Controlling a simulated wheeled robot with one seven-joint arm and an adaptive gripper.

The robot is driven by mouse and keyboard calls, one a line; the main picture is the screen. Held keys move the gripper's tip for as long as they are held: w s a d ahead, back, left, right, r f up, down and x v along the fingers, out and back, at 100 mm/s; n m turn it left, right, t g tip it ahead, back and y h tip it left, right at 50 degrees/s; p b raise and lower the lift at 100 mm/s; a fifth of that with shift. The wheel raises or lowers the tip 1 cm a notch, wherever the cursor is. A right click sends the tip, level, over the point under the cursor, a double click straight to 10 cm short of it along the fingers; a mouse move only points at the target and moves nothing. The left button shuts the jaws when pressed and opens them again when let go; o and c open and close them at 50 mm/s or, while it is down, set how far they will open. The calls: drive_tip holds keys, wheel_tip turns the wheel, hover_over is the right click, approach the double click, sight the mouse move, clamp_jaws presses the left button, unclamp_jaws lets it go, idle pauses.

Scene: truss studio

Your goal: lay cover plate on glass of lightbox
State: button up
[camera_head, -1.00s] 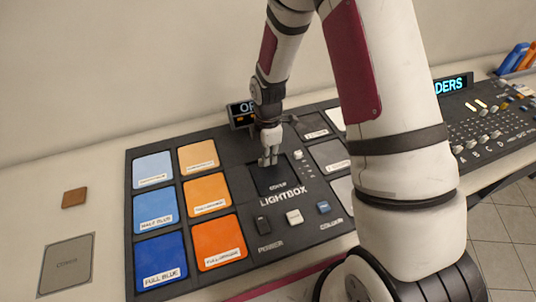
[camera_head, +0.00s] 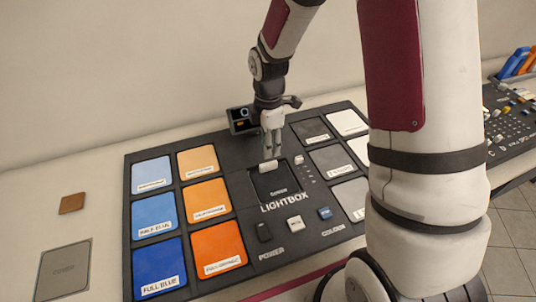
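A dark square plate (camera_head: 276,185) with a small label at its front edge lies over the lightbox's (camera_head: 242,222) square window; I take it for the cover plate. The glass is not seen around it. A small white block (camera_head: 268,166) sits at its back edge. My gripper (camera_head: 272,155) points down just above and behind this block. Its fingers look close together, and their gap is too small to judge. The block shows below the fingertips; whether they touch it is unclear.
A grey square marked COVER (camera_head: 65,269) and a brown square (camera_head: 72,203) lie on the table at left. A small display (camera_head: 241,118) stands behind my gripper. My arm hides part of the right side.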

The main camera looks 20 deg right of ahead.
drive_tip(key=s+r+m+t, duration=0.1)
drive_tip(key=s+r+m, duration=0.3)
drive_tip(key=r, duration=0.6)
drive_tip(key=s+r+m+t, duration=0.2)
drive_tip(key=s+r+m, duration=0.25)
drive_tip(key=r, duration=0.55)
drive_tip(key=s+r+m+t, duration=0.1)
drive_tip(key=s+r+m, duration=0.2)
drive_tip(key=s, duration=0.3)
drive_tip(key=s+r+m+t, duration=0.1)
drive_tip(key=s+r+m, duration=0.2)
drive_tip(key=s+m, duration=0.3)
drive_tip(key=shift+s+r+t, duration=0.25)
drive_tip(key=shift+s+t, duration=0.05)
drive_tip(key=shift+s, duration=0.3)
drive_tip(key=shift+m, duration=0.25)
